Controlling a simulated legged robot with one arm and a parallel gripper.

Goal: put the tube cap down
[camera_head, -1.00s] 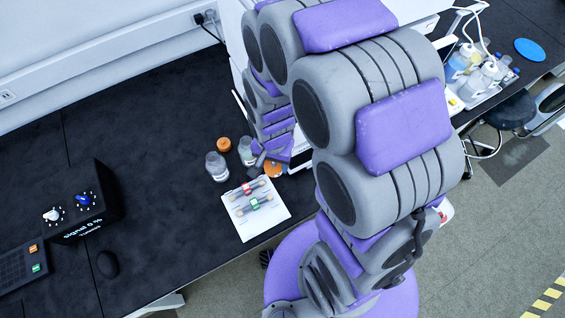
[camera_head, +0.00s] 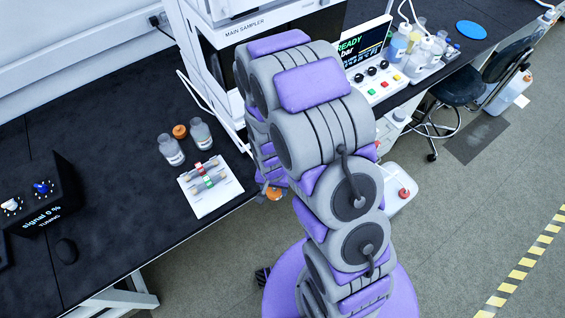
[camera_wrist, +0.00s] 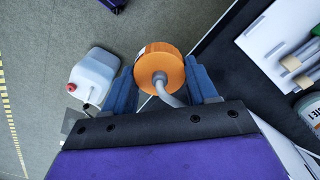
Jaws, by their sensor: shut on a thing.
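My gripper (camera_wrist: 163,84) is shut on the tube cap (camera_wrist: 160,66), an orange round cap with ridged sides and a grey-white tube coming out of its middle. In the wrist view the cap sits between the two blue fingers, over the grey floor beside the dark bench edge. In the head view the cap (camera_head: 274,194) shows low beside my gripper (camera_head: 266,186), just off the bench's front edge. My arm hides much of the gripper there.
A white jug with a red cap (camera_wrist: 93,74) stands on the floor. On the bench are two clear bottles (camera_head: 171,150) with an orange cap (camera_head: 180,131) between them, and a white tray (camera_head: 212,202) with column pieces. Instruments stand behind my arm.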

